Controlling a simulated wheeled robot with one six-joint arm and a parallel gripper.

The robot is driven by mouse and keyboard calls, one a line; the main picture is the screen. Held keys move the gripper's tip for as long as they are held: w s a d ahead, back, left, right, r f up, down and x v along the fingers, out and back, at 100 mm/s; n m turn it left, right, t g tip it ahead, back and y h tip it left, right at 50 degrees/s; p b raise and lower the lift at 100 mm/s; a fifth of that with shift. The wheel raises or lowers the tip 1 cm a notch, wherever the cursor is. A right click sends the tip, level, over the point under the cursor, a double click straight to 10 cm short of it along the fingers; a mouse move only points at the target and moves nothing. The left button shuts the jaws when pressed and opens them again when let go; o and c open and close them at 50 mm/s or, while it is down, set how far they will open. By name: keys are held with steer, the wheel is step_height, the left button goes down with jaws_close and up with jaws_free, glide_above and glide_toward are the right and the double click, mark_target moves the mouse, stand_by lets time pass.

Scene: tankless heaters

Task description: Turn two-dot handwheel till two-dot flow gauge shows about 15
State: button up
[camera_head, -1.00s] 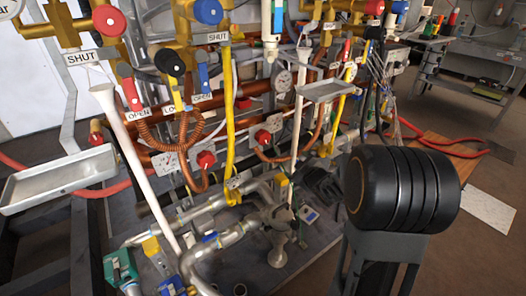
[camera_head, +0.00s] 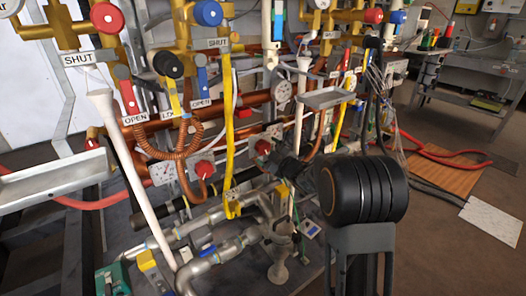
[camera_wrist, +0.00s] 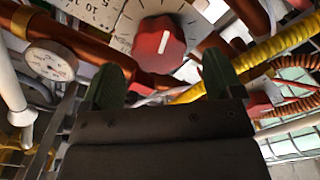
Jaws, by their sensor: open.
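My gripper (camera_wrist: 162,78) is open in the wrist view, its two green fingertips apart with nothing between them. A red knob (camera_wrist: 158,42) with a white pointer line lies ahead, on a white scale plate with numbers. In the head view my gripper is a dark shape beside a red knob (camera_head: 262,146) low on the pipework; its fingertips are hard to make out. A second red knob (camera_head: 204,169) is to the left. A round gauge (camera_head: 283,90) is above; a round white gauge (camera_wrist: 50,60) shows in the wrist view. I cannot make out dot marks or readings.
Yellow hose (camera_head: 228,120), copper pipes and a coiled copper tube (camera_head: 180,140) crowd the rig. A white pipe (camera_head: 130,165) slants at left; a metal tray (camera_head: 327,98) juts out above my arm. Yellow corrugated hose (camera_wrist: 275,50) is near my right fingertip.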

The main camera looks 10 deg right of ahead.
mark_target(264, 148)
steer(key=shift+x, duration=1.8)
steer(key=shift+c, duration=0.5)
steer(key=c, duration=0.8)
steer(key=shift+c, duration=0.2)
steer(key=shift+m, duration=0.3)
